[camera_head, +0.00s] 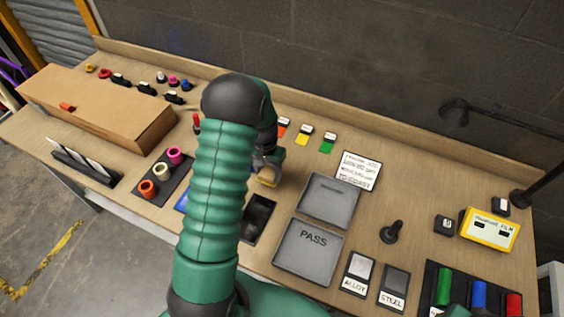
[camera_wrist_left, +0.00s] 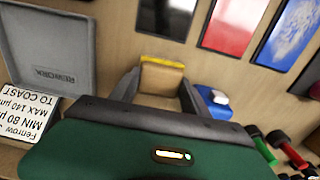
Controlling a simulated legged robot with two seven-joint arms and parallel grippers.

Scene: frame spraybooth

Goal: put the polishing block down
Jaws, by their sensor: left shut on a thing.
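The polishing block (camera_wrist_left: 163,76), tan with a yellow edge, is between the two fingers of my left gripper (camera_wrist_left: 160,84) in the left wrist view. The gripper is shut on it. In the head view my left gripper (camera_head: 268,165) is beyond my green forearm, over the bench, and the block (camera_head: 267,181) shows just below it. I cannot tell whether the block touches the bench. My right gripper is not in view.
The grey PASS tray (camera_head: 309,251) and the grey REWORK tray (camera_head: 328,201) lie to the right. A black panel (camera_head: 259,217) is near the gripper. Red (camera_wrist_left: 235,24) and blue (camera_wrist_left: 294,34) panels show in the wrist view. A cardboard box (camera_head: 98,108) stands left.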

